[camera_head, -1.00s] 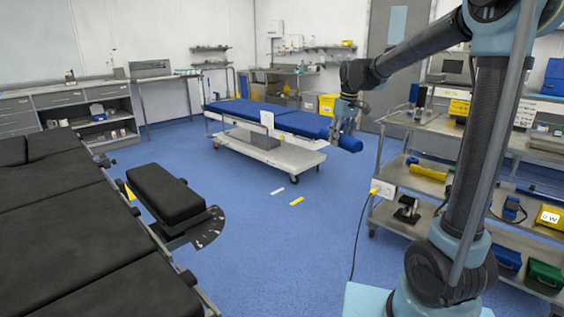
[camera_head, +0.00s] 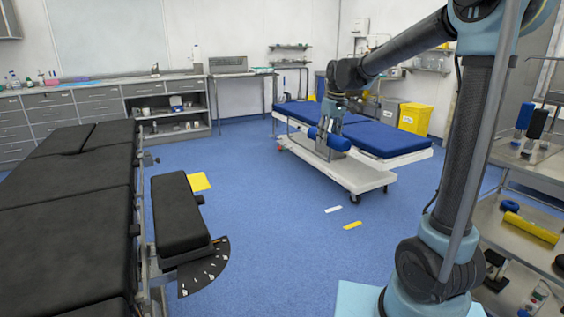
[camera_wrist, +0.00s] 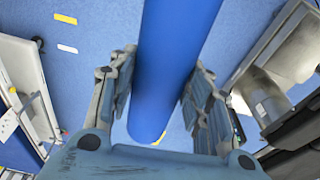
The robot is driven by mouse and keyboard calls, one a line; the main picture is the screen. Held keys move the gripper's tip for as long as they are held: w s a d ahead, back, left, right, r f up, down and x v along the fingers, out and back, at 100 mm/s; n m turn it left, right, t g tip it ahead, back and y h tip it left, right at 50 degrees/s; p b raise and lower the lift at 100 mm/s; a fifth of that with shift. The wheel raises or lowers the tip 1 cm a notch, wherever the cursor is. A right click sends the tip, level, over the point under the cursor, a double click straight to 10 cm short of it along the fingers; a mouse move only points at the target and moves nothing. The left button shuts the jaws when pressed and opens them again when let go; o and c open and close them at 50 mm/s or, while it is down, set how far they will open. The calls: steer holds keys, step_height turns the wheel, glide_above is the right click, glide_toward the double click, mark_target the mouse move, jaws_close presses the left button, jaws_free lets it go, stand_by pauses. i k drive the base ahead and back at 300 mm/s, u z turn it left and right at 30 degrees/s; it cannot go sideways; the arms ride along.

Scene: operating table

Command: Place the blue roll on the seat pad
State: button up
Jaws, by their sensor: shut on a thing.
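My gripper (camera_head: 325,141) is shut on the blue roll (camera_head: 340,143), held in the air in front of the blue-topped trolley in the head view. In the wrist view the roll (camera_wrist: 170,65) runs between the two fingers of my gripper (camera_wrist: 160,92), one on each side. The operating table (camera_head: 82,225) stands at the left with black pads in sections; a wide middle pad (camera_head: 75,178) lies in front of a narrower far section. I cannot tell for sure which section is the seat pad. The roll is well away from the table, to its right.
A black side pad (camera_head: 178,215) with a dark fan-shaped plate (camera_head: 206,268) juts from the table's right side. The blue-topped trolley (camera_head: 375,138) stands behind my gripper. A shelved cart (camera_head: 520,220) is at the right. The blue floor between is clear but for small flat markers.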

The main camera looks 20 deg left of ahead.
mark_target(87, 164)
steer(key=u, duration=0.3)
steer(key=i, duration=1.1)
steer(key=u, duration=0.75)
steer(key=i, duration=1)
steer(key=u, duration=0.85)
steer(key=i, duration=0.9)
steer(key=u, duration=0.8)
steer(key=i, duration=0.35)
steer(key=u, duration=0.1)
